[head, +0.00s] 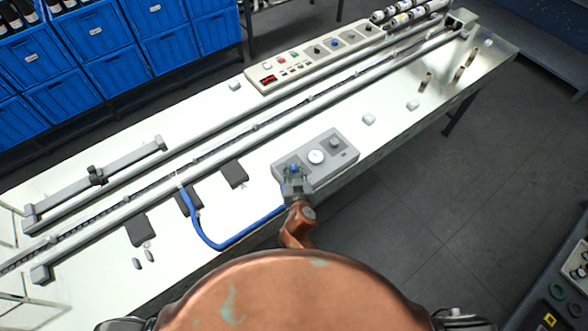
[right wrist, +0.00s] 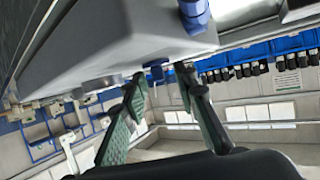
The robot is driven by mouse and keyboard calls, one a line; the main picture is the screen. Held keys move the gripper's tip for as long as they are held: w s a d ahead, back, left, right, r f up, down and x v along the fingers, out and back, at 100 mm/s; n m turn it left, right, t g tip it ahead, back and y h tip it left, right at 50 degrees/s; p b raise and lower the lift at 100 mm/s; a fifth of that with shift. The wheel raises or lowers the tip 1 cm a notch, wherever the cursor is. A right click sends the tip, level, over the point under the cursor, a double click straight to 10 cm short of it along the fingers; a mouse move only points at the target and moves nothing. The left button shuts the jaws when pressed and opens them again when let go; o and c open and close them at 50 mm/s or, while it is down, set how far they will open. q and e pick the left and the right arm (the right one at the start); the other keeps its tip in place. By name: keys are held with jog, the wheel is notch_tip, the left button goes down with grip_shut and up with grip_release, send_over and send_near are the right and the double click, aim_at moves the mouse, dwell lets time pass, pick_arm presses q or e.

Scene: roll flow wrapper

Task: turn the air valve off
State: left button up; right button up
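A grey box (head: 340,152) with a round white gauge (head: 316,157) sits at the near edge of the white machine table. A small blue knob (head: 294,168), which looks like the air valve, is at its left end. My left gripper is not in view.
A blue hose (head: 215,246) loops from the rail to the box. A control panel (head: 315,58) with buttons and knobs stands behind the long rails (head: 225,142). Dark blocks (head: 234,174) lie left of the box. Blue crates (head: 105,45) are stacked at the back left.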

jog(key=shift+c, duration=0.3)
grip_shut()
